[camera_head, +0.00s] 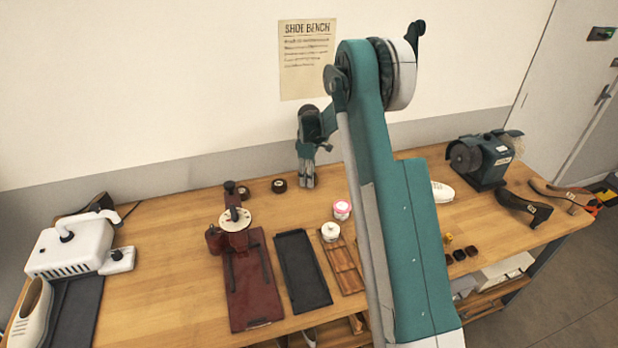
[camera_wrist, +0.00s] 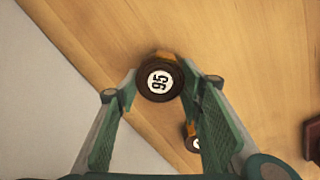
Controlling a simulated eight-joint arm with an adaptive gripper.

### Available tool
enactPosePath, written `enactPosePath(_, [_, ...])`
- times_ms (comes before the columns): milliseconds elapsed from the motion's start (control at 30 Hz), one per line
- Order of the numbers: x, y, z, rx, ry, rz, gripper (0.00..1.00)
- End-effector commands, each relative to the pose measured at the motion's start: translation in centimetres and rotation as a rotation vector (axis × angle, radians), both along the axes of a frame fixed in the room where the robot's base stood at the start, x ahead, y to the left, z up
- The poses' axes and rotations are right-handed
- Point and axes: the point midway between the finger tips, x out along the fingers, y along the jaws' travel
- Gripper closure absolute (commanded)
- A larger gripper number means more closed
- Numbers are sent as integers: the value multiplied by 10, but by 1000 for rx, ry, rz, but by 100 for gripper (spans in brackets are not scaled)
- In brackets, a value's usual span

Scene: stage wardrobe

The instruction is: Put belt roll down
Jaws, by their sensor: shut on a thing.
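My gripper (camera_wrist: 160,92) is shut on a belt roll (camera_wrist: 160,79), a dark brown disc with a white "95" label facing the wrist camera. In the head view my gripper (camera_head: 307,184) points down at the back of the bench (camera_head: 165,262), and the held roll cannot be made out there. Its underside is hidden, so I cannot tell whether it touches the wood. A dark roll (camera_head: 278,186) lies on the bench just left of my gripper, and another dark roll (camera_head: 243,192) lies farther left. The wrist view shows one other roll (camera_wrist: 191,143) beyond the right finger.
A red press (camera_head: 255,285) and a black tray (camera_head: 302,270) stand in front. A wooden tray (camera_head: 346,268), a white jar (camera_head: 330,232) and a pink-lidded jar (camera_head: 342,209) are nearby. The wall (camera_head: 230,165) rises close behind. A grinder (camera_head: 483,160) stands at the right.

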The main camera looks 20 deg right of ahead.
Motion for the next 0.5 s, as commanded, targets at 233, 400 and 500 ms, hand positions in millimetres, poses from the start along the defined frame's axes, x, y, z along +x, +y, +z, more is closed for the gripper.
enactPosePath(233, [0,0,-3,0,0,0,57])
enactPosePath(400, [0,0,-3,0,0,0,48])
enactPosePath(500, [0,0,-3,0,0,0,48])
